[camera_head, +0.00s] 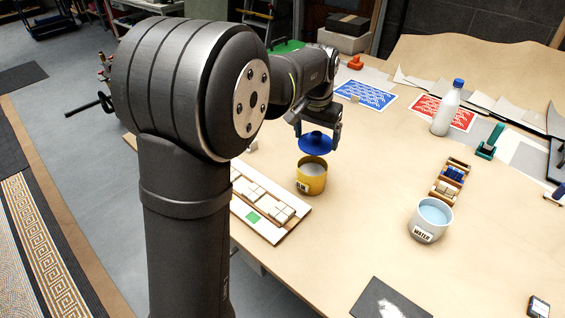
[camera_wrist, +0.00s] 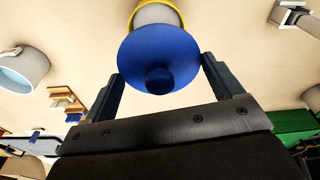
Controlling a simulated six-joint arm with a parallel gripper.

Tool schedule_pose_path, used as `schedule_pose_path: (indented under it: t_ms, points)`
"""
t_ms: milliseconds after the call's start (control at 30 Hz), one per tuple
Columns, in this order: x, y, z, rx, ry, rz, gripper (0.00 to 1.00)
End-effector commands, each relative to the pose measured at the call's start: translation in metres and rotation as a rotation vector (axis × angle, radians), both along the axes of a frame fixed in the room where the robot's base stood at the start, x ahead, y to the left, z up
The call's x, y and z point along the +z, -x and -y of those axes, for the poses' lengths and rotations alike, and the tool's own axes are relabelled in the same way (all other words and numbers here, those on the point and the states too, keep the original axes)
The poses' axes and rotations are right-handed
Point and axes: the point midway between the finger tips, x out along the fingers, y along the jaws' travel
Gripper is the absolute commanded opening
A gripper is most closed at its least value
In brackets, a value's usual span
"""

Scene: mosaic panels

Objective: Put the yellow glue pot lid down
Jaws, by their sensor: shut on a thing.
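The yellow glue pot (camera_head: 311,184) stands upright and open on the table, with pale contents showing inside. Its lid is a blue disc (camera_head: 316,146) with a round knob. My gripper (camera_head: 318,132) is shut on the lid and holds it off the table, above or just behind the pot's opening in the head view. In the wrist view, the lid (camera_wrist: 160,55) sits between my two fingers, its knob towards the camera. The lid partly covers the yellow pot rim (camera_wrist: 136,14) there. The exact gap between lid and pot cannot be told.
A tray of pale tiles (camera_head: 294,222) lies at the pot's left front. A white water pot (camera_head: 430,232) and a wooden rack (camera_head: 440,189) stand to the right. Bare table lies between the glue and water pots.

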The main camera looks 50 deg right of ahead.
Motion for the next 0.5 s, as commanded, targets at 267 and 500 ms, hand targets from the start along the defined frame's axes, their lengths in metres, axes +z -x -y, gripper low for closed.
schedule_pose_path:
  t_ms: [267,500]
  points:
    - [-0.038,-0.107,-0.002,0.006,0.0,-0.001,0.64]
    - [-0.059,-0.139,-0.006,0.001,0.002,0.0,0.64]
